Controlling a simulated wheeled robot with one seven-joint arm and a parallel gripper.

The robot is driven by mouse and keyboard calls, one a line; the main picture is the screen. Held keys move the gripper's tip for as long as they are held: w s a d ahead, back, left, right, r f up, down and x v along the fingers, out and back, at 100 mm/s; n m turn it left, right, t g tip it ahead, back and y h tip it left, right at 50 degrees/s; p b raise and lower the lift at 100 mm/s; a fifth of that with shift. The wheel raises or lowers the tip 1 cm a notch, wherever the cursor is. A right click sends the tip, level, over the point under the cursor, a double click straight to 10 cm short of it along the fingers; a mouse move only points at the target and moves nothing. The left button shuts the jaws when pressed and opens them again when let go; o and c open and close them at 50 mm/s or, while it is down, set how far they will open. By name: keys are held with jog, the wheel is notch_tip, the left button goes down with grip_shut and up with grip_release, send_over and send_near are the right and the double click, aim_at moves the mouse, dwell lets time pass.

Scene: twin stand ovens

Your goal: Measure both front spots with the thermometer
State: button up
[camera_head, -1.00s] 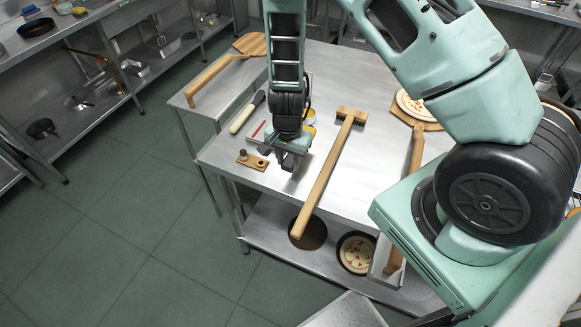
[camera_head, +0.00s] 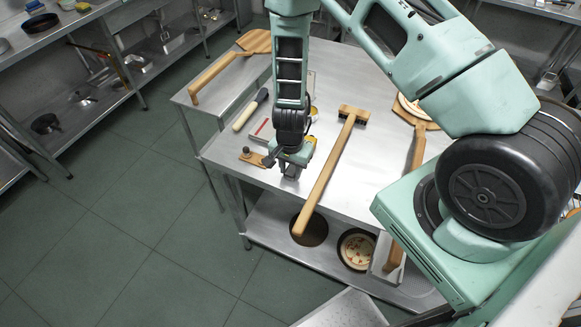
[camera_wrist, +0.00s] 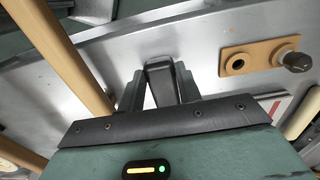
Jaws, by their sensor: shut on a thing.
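My gripper (camera_head: 291,172) is over the near left edge of the steel table, pointing down. In the wrist view my gripper (camera_wrist: 160,88) is shut on a dark, blunt-ended piece (camera_wrist: 160,72), which I take to be the thermometer's handle. Most of it is hidden by the fingers and palm, and no display shows. A small wooden block (camera_wrist: 238,62) with a hole and a dark knob lies on the table beside the gripper; it also shows in the head view (camera_head: 250,157). No oven or front spot can be made out in either view.
A long wooden-handled brush (camera_head: 328,178) lies across the steel table (camera_head: 365,150), right of the gripper. Wooden peels (camera_head: 212,74) lie to the left and right. The floor (camera_head: 150,205) at left is clear.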

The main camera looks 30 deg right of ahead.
jog(key=shift+f, duration=0.15)
jog(key=o, duration=1.1)
notch_tip(320, 180, up, 12)
jog(key=shift+r+b, duration=0.15)
jog(key=shift+b, duration=0.85)
